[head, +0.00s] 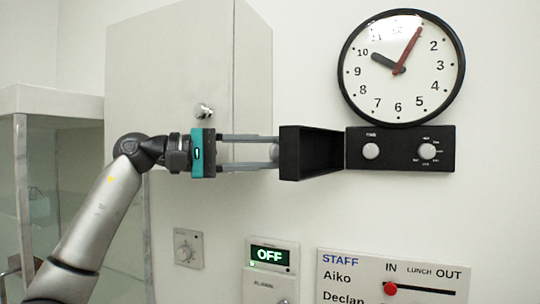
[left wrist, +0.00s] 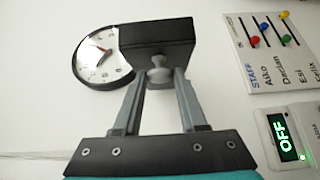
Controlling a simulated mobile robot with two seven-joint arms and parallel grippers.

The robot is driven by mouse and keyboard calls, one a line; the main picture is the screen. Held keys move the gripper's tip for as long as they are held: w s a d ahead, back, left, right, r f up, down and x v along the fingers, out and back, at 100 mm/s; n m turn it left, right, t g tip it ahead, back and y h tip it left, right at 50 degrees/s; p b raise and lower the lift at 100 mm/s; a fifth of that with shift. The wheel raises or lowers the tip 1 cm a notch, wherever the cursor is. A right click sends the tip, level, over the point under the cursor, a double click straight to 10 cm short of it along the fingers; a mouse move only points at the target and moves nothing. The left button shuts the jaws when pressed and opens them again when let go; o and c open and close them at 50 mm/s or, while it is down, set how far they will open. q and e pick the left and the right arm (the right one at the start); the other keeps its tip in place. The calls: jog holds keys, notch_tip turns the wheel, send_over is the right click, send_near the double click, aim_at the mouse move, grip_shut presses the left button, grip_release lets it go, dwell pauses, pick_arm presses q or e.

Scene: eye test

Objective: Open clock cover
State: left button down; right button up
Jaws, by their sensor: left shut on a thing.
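The round clock (head: 401,90) has a white face and black rim and hangs on the wall. Under it is a black control panel (head: 398,160) with two grey knobs, uncovered. The black hollow cover (head: 311,153) stands swung out at the panel's left edge, its inside facing right. My left gripper (head: 275,152) is shut on the cover's round grey knob (left wrist: 159,72), with one finger on each side. The cover (left wrist: 155,38) and part of the clock (left wrist: 97,55) also show in the left wrist view. My right gripper is in neither view.
A grey wall cabinet (head: 170,80) with a knob stands behind my left gripper. Below are a dial plate (head: 188,248), an OFF display (head: 270,256) and a staff board (head: 350,282) with sliders. A glass-sided cabinet (head: 50,101) is at far left.

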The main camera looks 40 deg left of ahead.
pick_arm(q)
jog(key=shift+c, duration=2.2)
grip_release()
jog(key=b+v, duration=0.1)
jog(key=v, duration=0.2)
jog(key=b+v, duration=0.2)
jog(key=v, duration=0.1)
jog(key=shift+s+a+f, duration=0.2)
jog(key=shift+s+a, duration=0.05)
jog(key=b+v, duration=0.2)
jog(key=v, duration=0.6)
jog(key=shift+s+a+r, duration=0.2)
jog(key=shift+s, duration=0.05)
